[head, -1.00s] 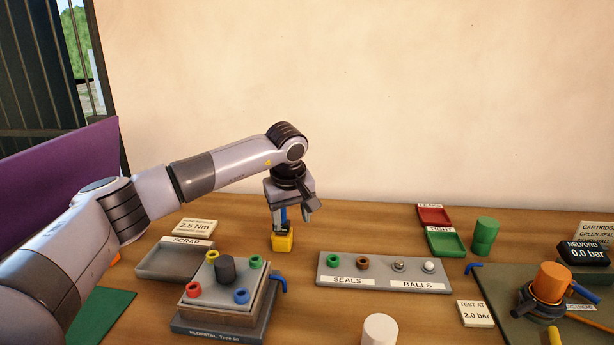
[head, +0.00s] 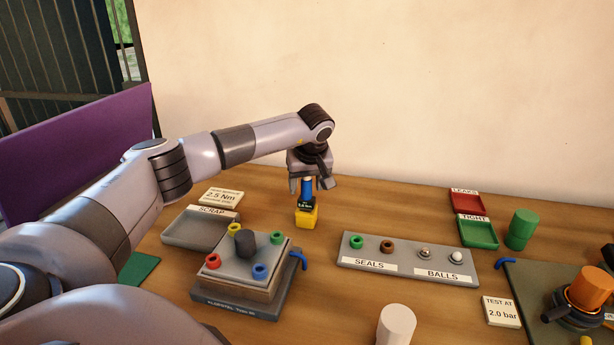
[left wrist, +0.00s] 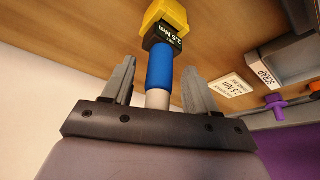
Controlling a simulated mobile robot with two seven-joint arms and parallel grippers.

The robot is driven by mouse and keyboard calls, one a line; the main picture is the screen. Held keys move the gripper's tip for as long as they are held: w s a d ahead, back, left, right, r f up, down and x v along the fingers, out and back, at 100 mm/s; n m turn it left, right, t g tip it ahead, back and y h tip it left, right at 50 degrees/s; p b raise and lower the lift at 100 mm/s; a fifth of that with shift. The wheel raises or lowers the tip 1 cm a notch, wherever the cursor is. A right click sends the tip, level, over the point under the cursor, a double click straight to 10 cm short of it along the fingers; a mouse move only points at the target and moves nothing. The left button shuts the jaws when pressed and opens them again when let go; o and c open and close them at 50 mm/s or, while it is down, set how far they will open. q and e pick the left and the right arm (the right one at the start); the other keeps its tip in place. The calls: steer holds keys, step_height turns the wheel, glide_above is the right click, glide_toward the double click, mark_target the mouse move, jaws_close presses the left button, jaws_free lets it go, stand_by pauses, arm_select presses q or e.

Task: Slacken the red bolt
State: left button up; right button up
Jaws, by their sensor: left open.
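The red bolt (head: 213,261) sits at the near left corner of the square plate (head: 238,279) on the KLOPSTAL block. A yellow bolt (head: 234,229), a green bolt (head: 277,237) and a blue bolt (head: 260,271) sit at the other corners, around a dark knob (head: 245,244). A torque driver (head: 307,190) with a blue grip stands upright in a yellow holder (head: 306,217); its label reads 2.5 Nm in the left wrist view (left wrist: 160,65). My left gripper (head: 311,184) is open, its fingers on either side of the driver's shaft. My right gripper is not in view.
The SCRAP tray (head: 190,240) and a 2.5 Nm card (head: 221,196) lie left of the holder. The SEALS and BALLS rack (head: 408,258) lies to the right. A white cylinder (head: 396,325) stands in front. Bare wood lies between holder and rack.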

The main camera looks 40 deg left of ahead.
arm_select(q)
jaws_close()
steer(key=shift+r+p, duration=0.6)
steer(key=shift+p, duration=0.1)
stand_by(0.3)
stand_by(0.3)
steer(key=shift+r+p, duration=0.35)
steer(key=shift+r, duration=2.05)
